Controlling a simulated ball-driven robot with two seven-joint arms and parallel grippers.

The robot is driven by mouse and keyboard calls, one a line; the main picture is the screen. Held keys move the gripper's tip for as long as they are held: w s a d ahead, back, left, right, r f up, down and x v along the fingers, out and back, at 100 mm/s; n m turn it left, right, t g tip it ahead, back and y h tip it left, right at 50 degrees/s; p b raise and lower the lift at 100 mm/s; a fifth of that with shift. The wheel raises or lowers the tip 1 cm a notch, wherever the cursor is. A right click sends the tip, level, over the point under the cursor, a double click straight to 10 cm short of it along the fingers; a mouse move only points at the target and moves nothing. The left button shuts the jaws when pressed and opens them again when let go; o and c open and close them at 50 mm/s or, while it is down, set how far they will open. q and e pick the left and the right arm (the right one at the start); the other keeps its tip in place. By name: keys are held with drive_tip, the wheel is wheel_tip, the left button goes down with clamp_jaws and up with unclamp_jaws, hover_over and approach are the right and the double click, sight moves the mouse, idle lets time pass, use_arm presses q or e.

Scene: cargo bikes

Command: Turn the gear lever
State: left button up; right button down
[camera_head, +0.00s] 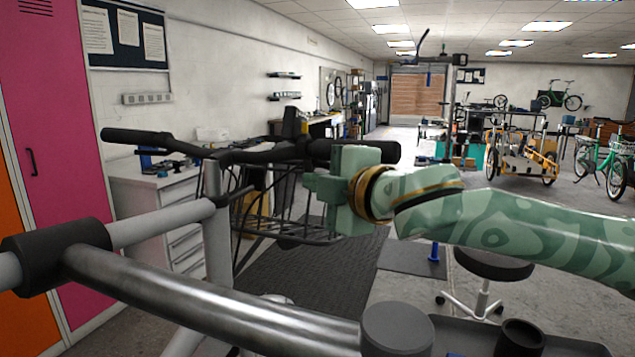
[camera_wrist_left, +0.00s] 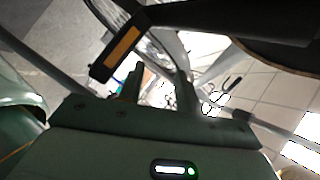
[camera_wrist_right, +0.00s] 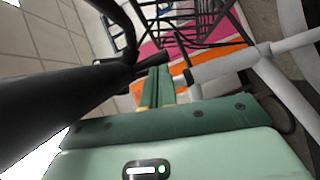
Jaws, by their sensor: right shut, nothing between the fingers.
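A bike's black handlebar (camera_head: 250,152) crosses the middle of the head view, with a dark grip at each end. My right gripper (camera_head: 312,186) is at its right grip (camera_head: 372,150), just below and in front of it, fingers pointing left. In the right wrist view its fingers (camera_wrist_right: 157,88) are together and empty, beside the thick black grip (camera_wrist_right: 60,105). A short dark part (camera_wrist_right: 175,46) shows past the fingertips; I cannot tell if it is the gear lever. My left gripper (camera_wrist_left: 158,88) shows only in its wrist view, its fingers apart and nothing between them.
Thick grey tubes (camera_head: 200,290) and a black clamp (camera_head: 55,250) fill the front left. A white drawer cabinet (camera_head: 160,215) and pink locker (camera_head: 70,120) stand at left. A dark stool (camera_head: 490,265) is at right. Other bikes stand far back right.

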use_arm(q)
drive_tip(key=s+d+f+n+g+h, duration=0.25)
drive_tip(key=s+f+g, duration=0.45)
drive_tip(key=s+f, duration=0.7)
drive_tip(key=s+a+f+n+g+h, duration=0.1)
drive_tip(key=s+a+f+n+g, duration=0.15)
drive_tip(key=f+g, duration=0.4)
drive_tip(key=s+a+f+n+g+h, duration=0.1)
drive_tip(key=s+f+n+g, duration=0.25)
drive_tip(key=f, duration=0.65)
drive_tip(key=w+r+m+t+p, duration=0.1)
drive_tip(key=w+r+m+p, duration=0.1)
drive_tip(key=w+r+p, duration=0.2)
drive_tip(key=w+p, duration=0.3)
drive_tip(key=w, duration=0.1)
drive_tip(key=shift+a+r+y, duration=0.15)
drive_tip(key=shift+r+y, duration=0.1)
drive_tip(key=shift+y, duration=0.1)
use_arm(e)
drive_tip(key=n, duration=0.1)
drive_tip(key=w+n+t+y, duration=0.1)
drive_tip(key=n+t, duration=0.1)
drive_tip(key=shift+w+d+f+n, duration=0.3)
drive_tip(key=shift+f+n, duration=0.05)
drive_tip(key=shift+n, duration=0.05)
